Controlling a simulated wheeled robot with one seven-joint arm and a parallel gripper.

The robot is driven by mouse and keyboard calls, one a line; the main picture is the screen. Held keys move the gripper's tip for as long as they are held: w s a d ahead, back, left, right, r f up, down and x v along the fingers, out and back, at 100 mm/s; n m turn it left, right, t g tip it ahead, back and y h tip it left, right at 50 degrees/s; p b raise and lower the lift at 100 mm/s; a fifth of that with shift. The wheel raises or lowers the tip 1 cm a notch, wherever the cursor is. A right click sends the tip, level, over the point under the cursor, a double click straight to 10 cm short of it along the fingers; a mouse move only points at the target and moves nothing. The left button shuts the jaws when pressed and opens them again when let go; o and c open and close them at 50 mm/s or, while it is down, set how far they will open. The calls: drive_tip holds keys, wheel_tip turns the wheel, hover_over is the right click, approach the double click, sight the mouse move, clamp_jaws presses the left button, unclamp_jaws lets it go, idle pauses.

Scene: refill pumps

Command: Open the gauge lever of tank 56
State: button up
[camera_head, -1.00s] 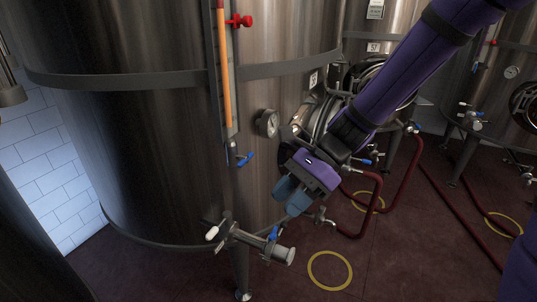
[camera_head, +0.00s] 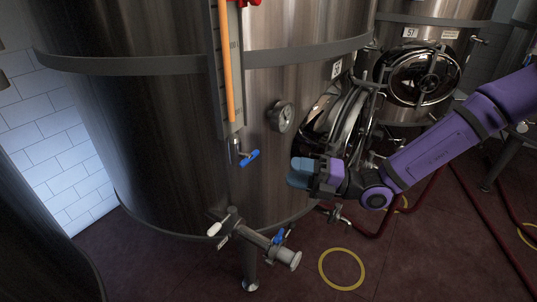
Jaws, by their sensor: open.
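A large steel tank (camera_head: 165,150) fills the left and middle of the view. A number plate (camera_head: 337,69) sits on its right side, but I cannot read it surely. A sight gauge with an orange column (camera_head: 228,65) runs down its front. Below the gauge is a small valve with a blue lever (camera_head: 250,157), tilted up to the right. My gripper (camera_head: 291,174) is open and empty, to the right of the blue lever and a little lower in the picture, apart from it. Its blue-grey fingers point left, and the single fingers are hard to tell apart.
A round dial (camera_head: 282,116) and an open-looking manway (camera_head: 340,125) are on the tank, above my gripper. An outlet valve (camera_head: 258,241) with a white-tipped handle juts out below. Red hoses (camera_head: 470,197) and yellow rings (camera_head: 341,269) lie on the floor.

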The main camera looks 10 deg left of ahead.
sight(249, 158)
drive_tip(key=a+r+m, duration=0.1)
drive_tip(key=a+r, duration=0.1)
drive_tip(key=a, duration=0.8)
drive_tip(key=shift+w+a+t, duration=0.2)
drive_tip(key=shift+w+t, duration=0.05)
drive_tip(key=shift+t, duration=0.05)
clamp_jaws()
